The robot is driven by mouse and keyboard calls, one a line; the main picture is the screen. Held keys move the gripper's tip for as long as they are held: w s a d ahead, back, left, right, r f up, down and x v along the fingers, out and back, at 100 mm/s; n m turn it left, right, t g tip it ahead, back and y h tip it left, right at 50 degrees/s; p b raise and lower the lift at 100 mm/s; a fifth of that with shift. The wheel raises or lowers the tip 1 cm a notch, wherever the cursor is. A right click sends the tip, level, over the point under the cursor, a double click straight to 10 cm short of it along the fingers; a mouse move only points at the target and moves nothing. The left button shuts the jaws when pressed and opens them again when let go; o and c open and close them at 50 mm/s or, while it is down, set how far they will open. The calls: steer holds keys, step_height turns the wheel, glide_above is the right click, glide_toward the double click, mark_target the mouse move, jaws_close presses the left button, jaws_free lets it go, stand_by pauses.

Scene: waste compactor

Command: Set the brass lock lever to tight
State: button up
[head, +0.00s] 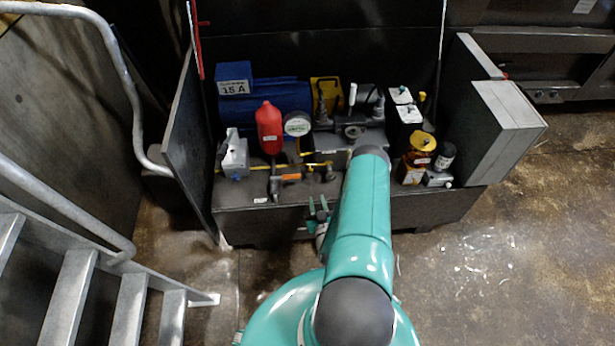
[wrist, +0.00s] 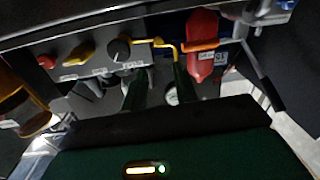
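In the head view a yellow piece (head: 318,163) shows near the orange bar (head: 291,177). My gripper (head: 318,204) is in front of the bench. Its two dark green fingers (wrist: 160,88) are apart with nothing seen held. The lever appears just beyond the fingertips, apparently not touched.
The bench (head: 240,196) holds a red bottle (head: 269,128), a round gauge (head: 297,124), a blue box (head: 234,78) and an amber bottle (head: 421,150).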

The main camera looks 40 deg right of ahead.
mark_target(311, 172)
steer(key=x, duration=1.2)
steer(key=shift+w+d, duration=0.25)
jaws_close()
